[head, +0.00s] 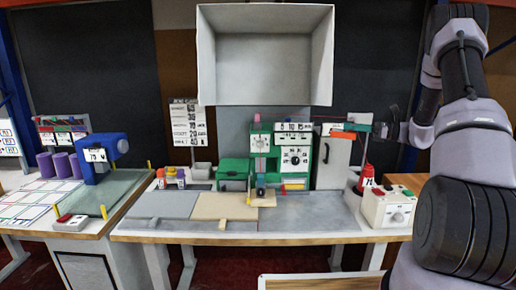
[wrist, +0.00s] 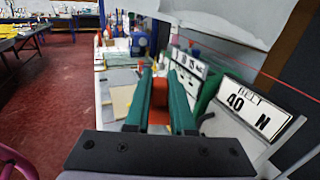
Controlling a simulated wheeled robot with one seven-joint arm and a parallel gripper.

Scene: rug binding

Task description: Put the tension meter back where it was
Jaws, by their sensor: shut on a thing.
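My gripper (head: 346,129) is at the right of the workbench in the head view, raised above the bench top. Its green fingers are shut on an orange-red block, which I take to be the tension meter (head: 343,135). The block also shows between the fingers in the wrist view (wrist: 158,102); much of it is hidden by them, and no dial or scale on it is readable. A card reading BELT 40 N (wrist: 248,108) stands to the right of the fingers in the wrist view.
A green machine (head: 262,155) with dial panels stands mid-bench beneath a large white hood (head: 265,60). A red cone-like item (head: 367,177) and a white box with a dial (head: 388,208) are at the right. The grey bench top (head: 310,212) is clear in front.

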